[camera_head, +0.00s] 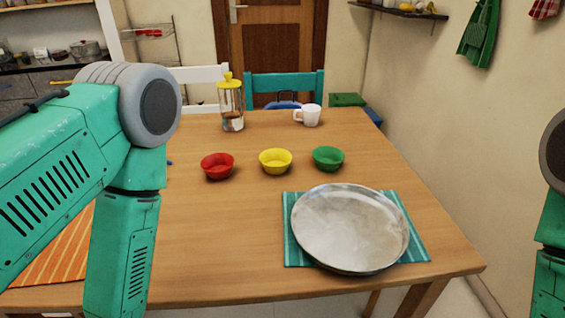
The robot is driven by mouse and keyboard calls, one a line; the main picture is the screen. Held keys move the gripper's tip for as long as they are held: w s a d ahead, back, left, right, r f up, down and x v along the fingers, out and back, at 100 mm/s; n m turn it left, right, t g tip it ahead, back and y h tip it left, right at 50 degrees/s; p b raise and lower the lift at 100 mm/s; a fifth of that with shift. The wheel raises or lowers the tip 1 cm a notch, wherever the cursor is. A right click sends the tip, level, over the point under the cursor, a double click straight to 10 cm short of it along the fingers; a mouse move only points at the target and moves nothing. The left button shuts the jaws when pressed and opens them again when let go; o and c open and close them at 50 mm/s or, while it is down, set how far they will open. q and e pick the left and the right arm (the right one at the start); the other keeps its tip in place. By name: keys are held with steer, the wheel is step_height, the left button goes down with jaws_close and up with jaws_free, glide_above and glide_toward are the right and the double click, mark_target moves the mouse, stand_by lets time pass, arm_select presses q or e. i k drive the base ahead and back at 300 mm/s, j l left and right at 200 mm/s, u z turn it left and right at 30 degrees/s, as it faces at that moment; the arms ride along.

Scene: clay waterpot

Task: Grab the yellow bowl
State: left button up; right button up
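The yellow bowl (275,161) stands upright on the wooden table, in the middle of a row of three small bowls. It looks empty. The red bowl (217,166) is to its left and the green bowl (328,158) to its right, each a short gap away. My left arm fills the left side of the view, bent downward, and its gripper is below the picture. Only a piece of my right arm shows at the right edge, and its gripper is out of view. Nothing touches the yellow bowl.
A large metal pan (350,228) lies on a teal striped mat (418,246) in front of the bowls, to the right. A glass jar with a yellow lid (231,102) and a white mug (309,115) stand behind. An orange mat (58,258) is at the left.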

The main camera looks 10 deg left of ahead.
mark_target(274, 161)
steer(key=k+j+z, duration=0.25)
steer(key=j+z, duration=0.25)
steer(key=k+j+z, duration=0.2)
steer(key=z, duration=0.3)
steer(key=k+j+z, duration=0.1)
steer(key=k+z, duration=0.4)
steer(key=i, duration=0.1)
